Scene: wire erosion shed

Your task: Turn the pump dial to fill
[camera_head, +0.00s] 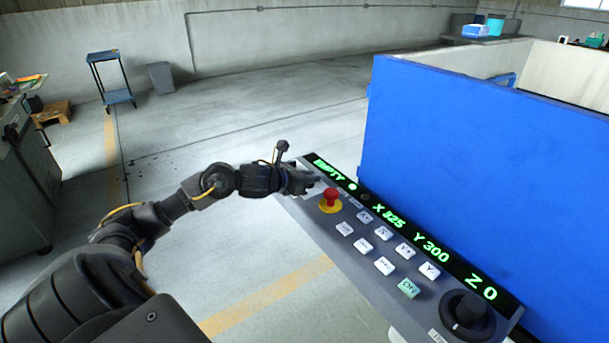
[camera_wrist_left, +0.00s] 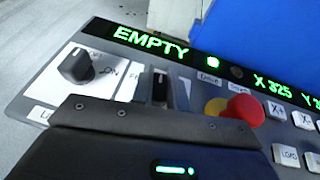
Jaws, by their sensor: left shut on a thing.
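The control panel (camera_head: 350,235) slants across the head view, with a green display reading EMPTY, X 325, Y 300 and Z 0. My left gripper (camera_head: 303,183) is at the panel's far left end, under the word EMPTY. In the left wrist view, a small black dial (camera_wrist_left: 159,86) stands between white label plates, one starting with "F". My left gripper is shut on this dial, its housing covering the dial's lower part and most of the labels. The dial looks roughly upright in that view. My right gripper is not in view.
A black OFF/ON knob (camera_wrist_left: 76,66) sits left of the dial. A red emergency button (camera_head: 331,197) on a yellow base is close to its right. White keys, a green key and a large black knob (camera_head: 467,312) follow. A blue machine wall (camera_head: 480,170) rises behind the panel.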

